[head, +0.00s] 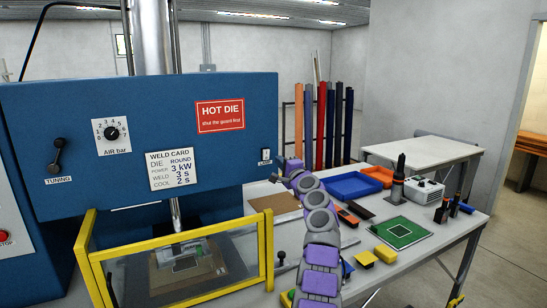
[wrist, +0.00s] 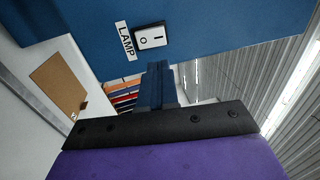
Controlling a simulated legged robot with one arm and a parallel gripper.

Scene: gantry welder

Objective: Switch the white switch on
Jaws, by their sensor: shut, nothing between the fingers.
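The white rocker switch (wrist: 151,36) is on the blue panel, beside a LAMP label (wrist: 125,41), in the wrist view. It bears O and I marks; I cannot tell which side is pressed. In the head view the small switch (head: 265,155) is at the lower right of the blue panel (head: 236,88). My gripper (wrist: 158,68) is shut and empty, its fingertips just below the switch in the wrist view, seemingly apart from it. In the head view my gripper (head: 281,178) is just right of and below the switch, partly hidden by my arm.
A yellow-framed guard (head: 265,250) stands below the panel. The workbench (head: 450,232) to the right holds a blue tray (head: 352,186), an orange tray (head: 380,175), a green board (head: 404,232) and a dark upright tool (head: 398,180). Coloured posts (head: 320,125) stand behind.

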